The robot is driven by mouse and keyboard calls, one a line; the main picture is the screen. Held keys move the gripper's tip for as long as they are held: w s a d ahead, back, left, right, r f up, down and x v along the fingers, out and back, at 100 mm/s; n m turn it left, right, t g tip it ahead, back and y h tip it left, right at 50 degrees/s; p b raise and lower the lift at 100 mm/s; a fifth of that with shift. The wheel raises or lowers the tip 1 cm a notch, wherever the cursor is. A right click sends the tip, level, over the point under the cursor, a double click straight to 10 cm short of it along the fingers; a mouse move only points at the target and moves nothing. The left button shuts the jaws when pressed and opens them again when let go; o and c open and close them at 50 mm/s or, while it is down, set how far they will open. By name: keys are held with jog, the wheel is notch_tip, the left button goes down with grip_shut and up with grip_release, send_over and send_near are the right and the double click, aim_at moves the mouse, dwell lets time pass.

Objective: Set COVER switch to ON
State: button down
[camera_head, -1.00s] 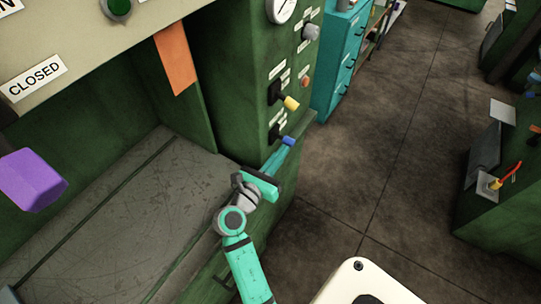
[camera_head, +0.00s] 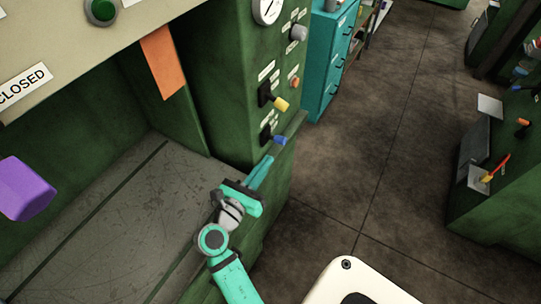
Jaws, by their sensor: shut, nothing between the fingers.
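The green machine's side panel carries two lever switches on black bases: one with a yellow tip (camera_head: 281,105) and, below it, one with a blue tip (camera_head: 280,141). Both levers stick out to the right and slightly down. Their small labels are too blurred to read, so I cannot tell which one is COVER or which position is ON. My teal gripper (camera_head: 267,160) is shut and empty, its fingertips just below and left of the blue tip. They look slightly apart from it.
A grey knob (camera_head: 298,33), an orange button (camera_head: 294,82) and a round gauge (camera_head: 267,10) sit higher on the panel. A grey worktable (camera_head: 110,215) lies left of my arm. A teal cabinet (camera_head: 325,60) stands behind. The floor (camera_head: 375,150) to the right is clear.

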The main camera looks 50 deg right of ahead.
jog(key=shift+s+a, duration=0.2)
jog(key=shift+a, duration=1.05)
jog(key=shift+s+a, duration=0.2)
jog(key=shift+a, duration=1)
